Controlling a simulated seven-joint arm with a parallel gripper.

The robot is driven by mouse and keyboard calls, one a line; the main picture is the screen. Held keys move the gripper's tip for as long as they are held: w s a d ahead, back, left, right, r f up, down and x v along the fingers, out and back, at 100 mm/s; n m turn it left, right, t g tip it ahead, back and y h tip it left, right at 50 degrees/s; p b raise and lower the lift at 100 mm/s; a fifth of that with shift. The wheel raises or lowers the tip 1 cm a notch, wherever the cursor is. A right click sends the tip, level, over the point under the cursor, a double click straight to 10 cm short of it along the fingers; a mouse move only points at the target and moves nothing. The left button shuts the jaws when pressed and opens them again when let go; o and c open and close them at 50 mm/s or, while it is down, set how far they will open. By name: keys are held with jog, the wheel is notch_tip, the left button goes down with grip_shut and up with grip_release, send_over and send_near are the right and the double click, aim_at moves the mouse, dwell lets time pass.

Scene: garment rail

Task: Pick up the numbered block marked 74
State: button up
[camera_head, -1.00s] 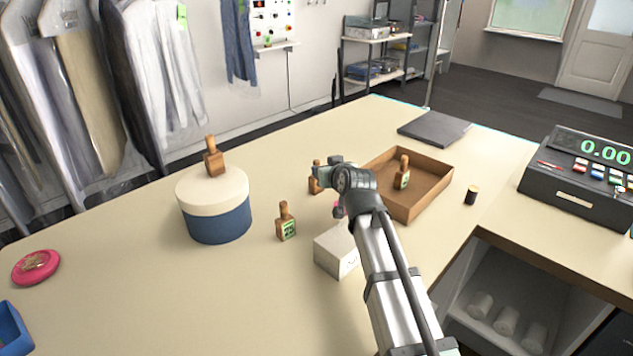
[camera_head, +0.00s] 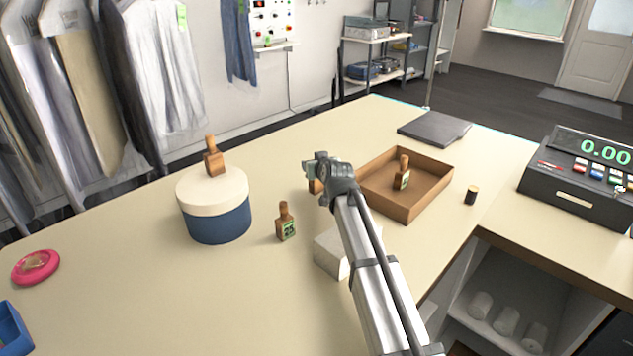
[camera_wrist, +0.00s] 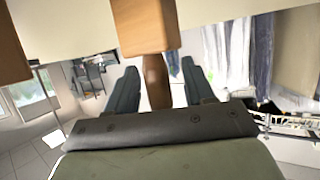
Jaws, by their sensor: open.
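Several wooden blocks with narrow handles are in the head view. One stands on the table (camera_head: 286,231) with a green label. One is on the round box (camera_head: 214,162), and one with a green label is in the wooden tray (camera_head: 402,178). Another block (camera_head: 313,187) is mostly hidden behind my gripper (camera_head: 312,172). I cannot read a sure 74 on any of them. In the wrist view, my gripper (camera_wrist: 158,88) is open. The handle of a wooden block (camera_wrist: 145,25) reaches between its fingers, with no clear grip. No number shows on that face.
The blue round box with a cream lid (camera_head: 218,215) stands left. A white box (camera_head: 330,252) is beneath my arm. The tray (camera_head: 430,192) is close on the right. A dark spool (camera_head: 471,195) and cash register (camera_head: 575,185) stand further right.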

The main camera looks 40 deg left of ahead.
jog(key=shift+a, duration=0.15)
grip_shut()
dwell(0.4)
